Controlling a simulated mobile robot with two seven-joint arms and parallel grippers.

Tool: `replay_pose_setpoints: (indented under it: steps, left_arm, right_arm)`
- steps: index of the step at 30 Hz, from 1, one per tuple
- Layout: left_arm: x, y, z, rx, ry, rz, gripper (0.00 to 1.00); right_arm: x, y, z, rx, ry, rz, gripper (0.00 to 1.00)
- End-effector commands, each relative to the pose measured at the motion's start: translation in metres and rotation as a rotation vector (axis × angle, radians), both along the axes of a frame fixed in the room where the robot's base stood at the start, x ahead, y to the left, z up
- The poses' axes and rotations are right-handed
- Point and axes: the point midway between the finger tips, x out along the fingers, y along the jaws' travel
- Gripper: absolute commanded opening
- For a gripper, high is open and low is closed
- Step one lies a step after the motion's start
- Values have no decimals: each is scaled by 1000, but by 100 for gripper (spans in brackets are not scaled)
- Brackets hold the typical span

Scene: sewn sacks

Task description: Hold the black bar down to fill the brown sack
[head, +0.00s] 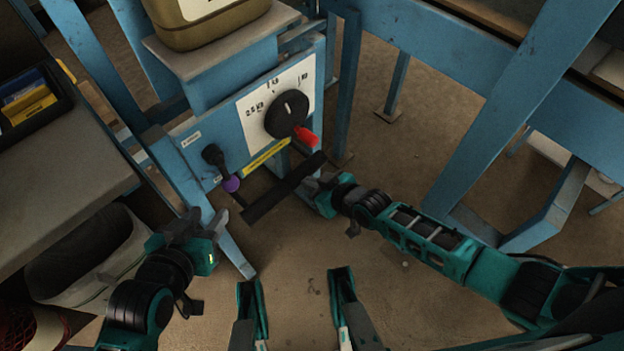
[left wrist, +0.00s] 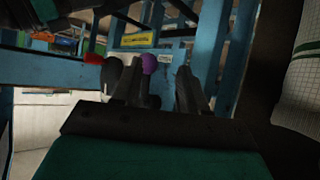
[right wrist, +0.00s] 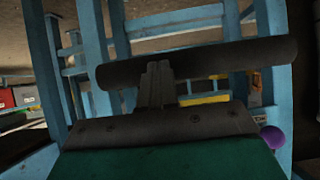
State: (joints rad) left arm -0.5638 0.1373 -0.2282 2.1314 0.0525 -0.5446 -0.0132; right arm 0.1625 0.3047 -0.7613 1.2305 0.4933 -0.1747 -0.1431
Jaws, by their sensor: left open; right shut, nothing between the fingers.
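The black bar (head: 270,198) sticks out slanting from the front of the blue filling machine (head: 205,60). It also crosses the right wrist view (right wrist: 225,60). My right gripper (head: 312,184) is shut and empty at the bar's right part. In the right wrist view its closed fingertips (right wrist: 158,68) overlap the bar; I cannot tell whether they touch it. My left gripper (head: 188,228) is open and empty, left of the bar and apart from it. In the left wrist view its fingers (left wrist: 158,82) frame a distant purple ball (left wrist: 148,64). I cannot make out a brown sack.
A grey table (head: 60,180) stands at the left, with a pale bulky container (head: 90,255) below. Blue posts stand at right. Brown floor is open in front.

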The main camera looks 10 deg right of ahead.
Motion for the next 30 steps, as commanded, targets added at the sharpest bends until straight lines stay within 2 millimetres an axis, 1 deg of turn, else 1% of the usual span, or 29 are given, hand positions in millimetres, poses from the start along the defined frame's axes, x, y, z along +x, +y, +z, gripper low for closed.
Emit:
replay_pose_setpoints:
  steps: [1,3,9,12,15,20,30]
  left_arm:
    - [-2,3,11,6,4,5,43]
    - [-6,6,8,11,13,10,43]
    - [-13,13,10,30,25,14,43]
    - [-14,14,14,32,25,13,43]
    - [-14,14,17,33,25,12,43]
    - [-14,14,18,32,25,11,43]
    - [-13,12,19,29,23,11,43]
  right_arm:
    - [0,-1,17,0,-2,-2,0]
    - [-17,-14,19,-3,1,-1,0]
    - [-50,-39,35,-1,-3,-3,0]
    - [-62,-47,40,0,-5,-3,0]
    - [-69,-53,43,0,-7,-3,0]
    - [-74,-57,45,1,-8,-4,0]
    - [-74,-57,45,1,-9,-4,0]
